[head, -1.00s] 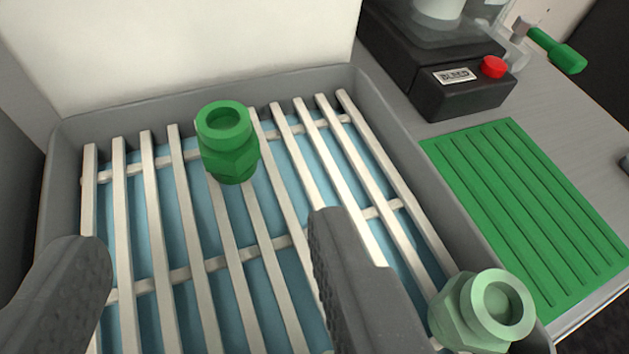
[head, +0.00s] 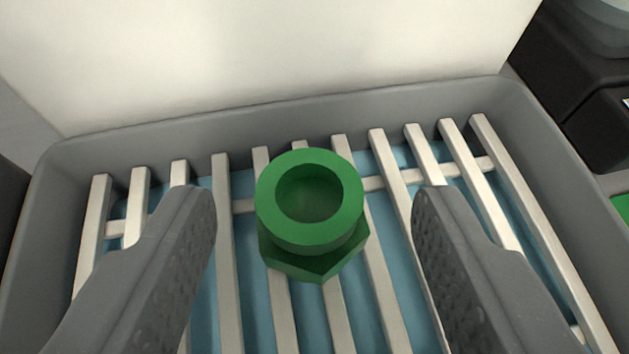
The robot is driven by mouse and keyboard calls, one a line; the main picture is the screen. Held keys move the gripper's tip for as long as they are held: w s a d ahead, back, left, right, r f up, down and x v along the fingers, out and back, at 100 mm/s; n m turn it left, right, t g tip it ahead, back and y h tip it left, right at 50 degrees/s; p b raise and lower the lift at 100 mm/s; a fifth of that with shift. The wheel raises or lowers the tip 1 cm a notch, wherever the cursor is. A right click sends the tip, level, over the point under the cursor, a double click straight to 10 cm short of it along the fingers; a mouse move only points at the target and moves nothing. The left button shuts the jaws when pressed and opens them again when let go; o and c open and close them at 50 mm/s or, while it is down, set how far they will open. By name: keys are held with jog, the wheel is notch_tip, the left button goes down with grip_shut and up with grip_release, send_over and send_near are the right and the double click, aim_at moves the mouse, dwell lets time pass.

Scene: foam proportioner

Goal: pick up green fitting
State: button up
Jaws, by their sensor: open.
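The dark green fitting (head: 312,240) stands upright on the pale slats of a grey tray, its round open end facing up and its hex part below. My gripper (head: 314,215) is open, with one finger on each side of the fitting. There is a visible gap between the fitting and each finger, so neither finger appears to touch it. The lower end of the fitting is hidden under its hex part.
The grey tray (head: 250,118) has raised walls and a slatted rack (head: 225,250) over a blue floor. A pale wall (head: 270,50) rises behind it. A black device (head: 590,90) stands at the right, with a sliver of green mat (head: 623,208) below it.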

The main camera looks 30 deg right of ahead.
jog(key=shift+x, duration=1.45)
jog(key=c, duration=1)
jog(key=shift+r, duration=0.15)
